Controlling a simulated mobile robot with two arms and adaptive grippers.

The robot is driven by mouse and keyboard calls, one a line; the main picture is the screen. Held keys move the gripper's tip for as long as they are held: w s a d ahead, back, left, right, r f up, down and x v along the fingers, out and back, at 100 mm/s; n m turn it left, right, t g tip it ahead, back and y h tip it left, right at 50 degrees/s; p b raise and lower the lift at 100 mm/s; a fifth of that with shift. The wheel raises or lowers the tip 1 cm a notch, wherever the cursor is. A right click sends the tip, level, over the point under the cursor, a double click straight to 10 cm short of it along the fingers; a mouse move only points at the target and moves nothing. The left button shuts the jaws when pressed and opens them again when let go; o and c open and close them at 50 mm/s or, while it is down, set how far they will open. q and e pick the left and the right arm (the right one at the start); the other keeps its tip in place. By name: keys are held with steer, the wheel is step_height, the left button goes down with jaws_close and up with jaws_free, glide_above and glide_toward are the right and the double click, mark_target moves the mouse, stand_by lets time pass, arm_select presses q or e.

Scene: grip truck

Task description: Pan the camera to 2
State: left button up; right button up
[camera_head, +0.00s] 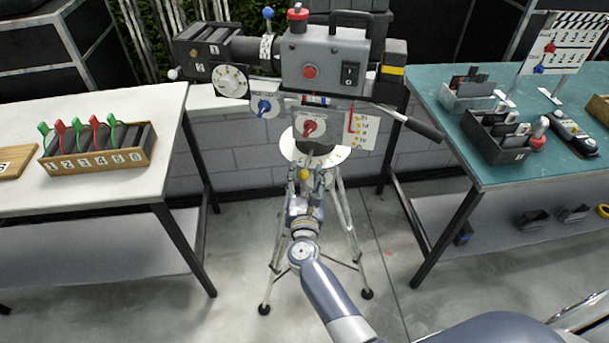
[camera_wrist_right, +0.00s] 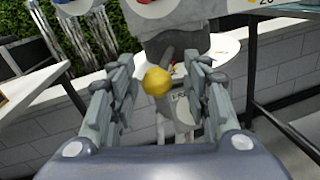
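A grey film camera (camera_head: 325,60) stands on a tripod (camera_head: 342,205) between two tables. A pale round plate (camera_head: 335,156) sits under its head. In the right wrist view the yellow knob (camera_wrist_right: 157,81) lies between the two fingers, with gaps seen on both sides. The fingers are open. No pan number can be read on the plate. My left gripper is not in view.
A white table (camera_head: 100,200) on the left holds a wooden rack (camera_head: 95,160) with numbered slots. A teal table (camera_head: 545,172) on the right holds dark bins (camera_head: 492,140) and parts. A black pan handle (camera_head: 410,122) sticks out right of the camera. Several tripod legs stand close around my right arm.

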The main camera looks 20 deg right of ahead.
steer(key=v, duration=1.2)
stand_by(0.4)
steer(key=s+a+f+n+g+y, duration=0.1)
steer(key=s+a+f+n+y, duration=0.15)
steer(key=f+n, duration=0.65)
steer(key=s+a+f+n+g+y, duration=0.2)
steer(key=f+n+y, duration=0.2)
steer(key=f+n, duration=0.45)
steer(key=s+f+n+g+y, duration=0.1)
steer(key=s+f+n+g, duration=0.1)
steer(key=s+f+n, duration=0.5)
steer(key=s+f+n+g, duration=0.2)
steer(key=s+f+n, duration=0.25)
steer(key=f, duration=0.45)
steer(key=s+d+f+n+g, duration=0.3)
steer(key=s+d+f+n, duration=0.1)
steer(key=s, duration=0.4)
steer(key=s+d+f+n+g+h, duration=0.1)
steer(key=s+d+f+n+g, duration=0.2)
steer(key=s, duration=0.6)
steer(key=s+d+f+n+g+h, duration=0.1)
steer(key=s+d+f+n+g, duration=0.2)
steer(key=s+d+f+n, duration=0.3)
steer(key=s+f+n, duration=0.1)
steer(key=s+n, duration=0.1)
steer(key=s, duration=0.1)
steer(key=shift+d+f, duration=0.2)
steer(key=shift+f, duration=0.1)
